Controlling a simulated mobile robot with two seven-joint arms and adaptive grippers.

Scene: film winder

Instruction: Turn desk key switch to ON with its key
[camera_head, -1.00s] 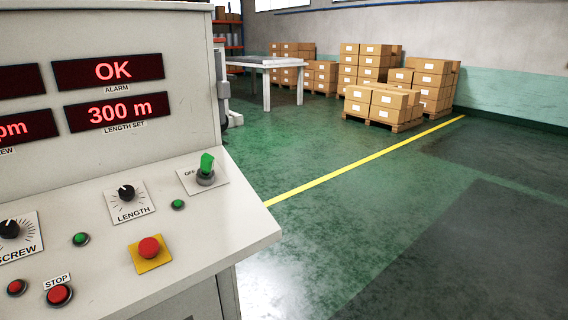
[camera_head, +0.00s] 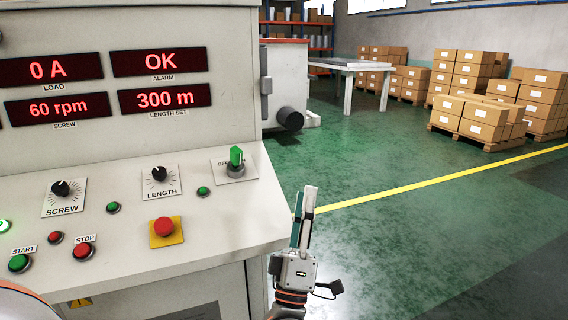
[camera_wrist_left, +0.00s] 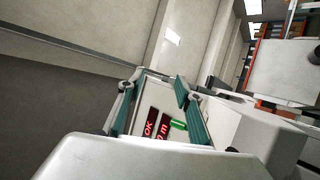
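The desk key switch (camera_head: 236,170) is on a white plate at the right end of the sloped desk panel. Its green key (camera_head: 236,156) sits in the switch and stands upright. "OFF" on the plate is partly hidden. My left gripper (camera_head: 304,205) is right of the desk's right edge, to the right of and lower in the picture than the key, apart from it. In the left wrist view its two fingers (camera_wrist_left: 158,78) are spread with nothing held, and a green piece, likely the key (camera_wrist_left: 178,125), shows between them. My right gripper is not in view.
A red stop button on a yellow plate (camera_head: 166,231), the LENGTH knob (camera_head: 159,174) and a small green button (camera_head: 203,191) are near the switch. The desk's right edge is beside my gripper. A grey machine (camera_head: 286,85) stands behind. The green floor to the right is open.

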